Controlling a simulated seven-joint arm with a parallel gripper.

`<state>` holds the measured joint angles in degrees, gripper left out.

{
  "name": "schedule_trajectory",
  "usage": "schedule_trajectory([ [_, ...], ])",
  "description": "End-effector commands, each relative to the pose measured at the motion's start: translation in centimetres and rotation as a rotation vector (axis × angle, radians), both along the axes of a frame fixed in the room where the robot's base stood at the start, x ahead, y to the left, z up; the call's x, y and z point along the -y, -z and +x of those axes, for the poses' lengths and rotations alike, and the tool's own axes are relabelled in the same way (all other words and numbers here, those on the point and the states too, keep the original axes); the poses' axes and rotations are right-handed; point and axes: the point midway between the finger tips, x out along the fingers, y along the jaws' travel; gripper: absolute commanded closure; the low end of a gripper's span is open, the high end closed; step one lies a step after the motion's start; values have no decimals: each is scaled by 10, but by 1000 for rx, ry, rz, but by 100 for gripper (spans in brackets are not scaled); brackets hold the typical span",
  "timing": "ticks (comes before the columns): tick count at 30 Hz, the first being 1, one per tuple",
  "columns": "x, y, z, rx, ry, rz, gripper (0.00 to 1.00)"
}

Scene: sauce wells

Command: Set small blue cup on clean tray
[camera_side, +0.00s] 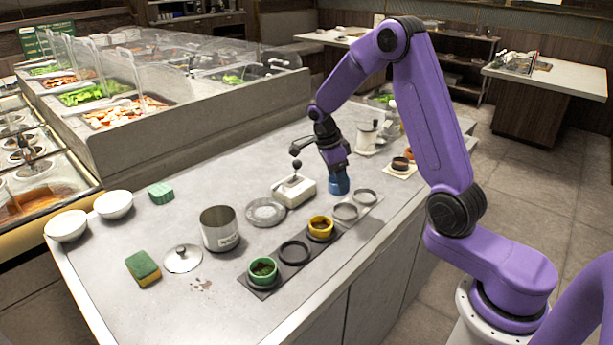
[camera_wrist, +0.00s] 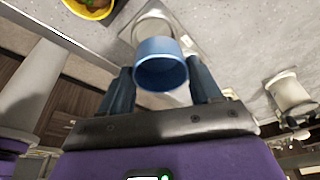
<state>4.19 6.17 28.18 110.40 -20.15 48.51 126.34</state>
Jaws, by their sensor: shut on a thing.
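The small blue cup (camera_side: 339,186) is held in my gripper (camera_side: 337,172), just behind the far right end of the row of wells. In the wrist view the blue cup (camera_wrist: 160,68) sits between the two fingers (camera_wrist: 162,85), which are shut on its sides. The cup appears a little above the counter; contact below is hard to judge. The row of wells is a long tray (camera_side: 262,292) with a green cup (camera_side: 263,270), an empty dark ring (camera_side: 294,252), a yellow cup (camera_side: 320,228) and light empty rings (camera_side: 345,212). I cannot tell which tray is called clean.
A small tray with brown cups (camera_side: 400,172) and a white pitcher (camera_side: 368,140) stand behind right.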

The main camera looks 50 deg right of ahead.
Motion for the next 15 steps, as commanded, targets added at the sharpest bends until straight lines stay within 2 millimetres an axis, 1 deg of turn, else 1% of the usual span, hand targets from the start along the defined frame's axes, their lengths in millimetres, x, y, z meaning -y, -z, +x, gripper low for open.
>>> schedule_trajectory([
  [1, 6, 1, -7, 0, 1, 1, 74],
  [3, 11, 2, -13, 1, -1, 3, 74],
  [6, 14, 4, -18, 0, -3, 5, 74],
  [11, 15, 11, -19, -1, -4, 4, 74],
  [15, 15, 23, -19, -2, -3, 5, 74],
])
